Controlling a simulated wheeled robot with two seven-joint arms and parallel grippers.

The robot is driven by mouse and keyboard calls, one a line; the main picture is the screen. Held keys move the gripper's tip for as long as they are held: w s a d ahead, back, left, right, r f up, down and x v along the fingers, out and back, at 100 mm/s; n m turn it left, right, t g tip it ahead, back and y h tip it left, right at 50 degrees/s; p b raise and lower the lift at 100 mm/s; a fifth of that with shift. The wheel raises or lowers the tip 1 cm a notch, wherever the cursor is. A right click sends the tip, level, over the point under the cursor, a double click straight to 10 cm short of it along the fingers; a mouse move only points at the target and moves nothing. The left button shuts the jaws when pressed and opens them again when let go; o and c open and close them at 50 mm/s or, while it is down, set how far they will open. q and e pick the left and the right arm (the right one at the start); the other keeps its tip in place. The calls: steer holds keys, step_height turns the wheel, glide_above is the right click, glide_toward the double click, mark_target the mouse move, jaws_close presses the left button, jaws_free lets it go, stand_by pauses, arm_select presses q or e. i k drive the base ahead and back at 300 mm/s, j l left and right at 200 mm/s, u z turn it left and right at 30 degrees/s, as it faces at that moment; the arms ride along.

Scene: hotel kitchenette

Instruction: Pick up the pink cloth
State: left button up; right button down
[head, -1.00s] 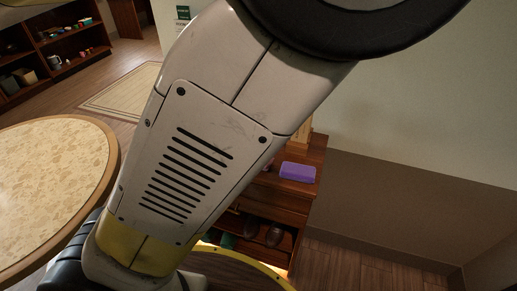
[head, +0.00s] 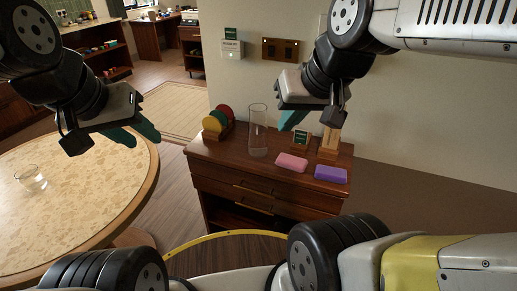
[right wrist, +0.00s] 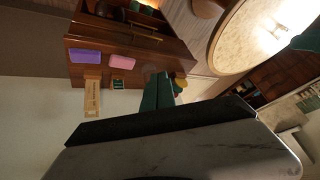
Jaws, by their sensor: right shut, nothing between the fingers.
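The pink cloth (head: 291,162) is a flat folded block on top of the wooden cabinet, near its front edge. It also shows in the right wrist view (right wrist: 122,61). My right gripper (head: 291,120), with green fingers, is above the cabinet's back part, apart from the cloth. Its fingers (right wrist: 158,92) are shut and empty in the right wrist view. My left gripper (head: 138,133) hangs over the round table's far edge, well left of the cabinet. Its green fingers show, but their gap is unclear.
A purple folded cloth (head: 331,174) lies right of the pink one. A clear glass vase (head: 258,130), a rack of coloured discs (head: 217,121), a small green sign (head: 301,140) and a wooden block (head: 329,140) stand around it. A glass (head: 31,178) stands on the round table (head: 75,215).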

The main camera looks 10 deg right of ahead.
mark_target(298, 164)
steer(key=z, duration=0.8)
steer(key=i+j+z, duration=0.15)
steer(key=j, duration=0.5)
steer(key=j+z, duration=0.15)
steer(key=j, duration=0.55)
steer(key=i, duration=0.05)
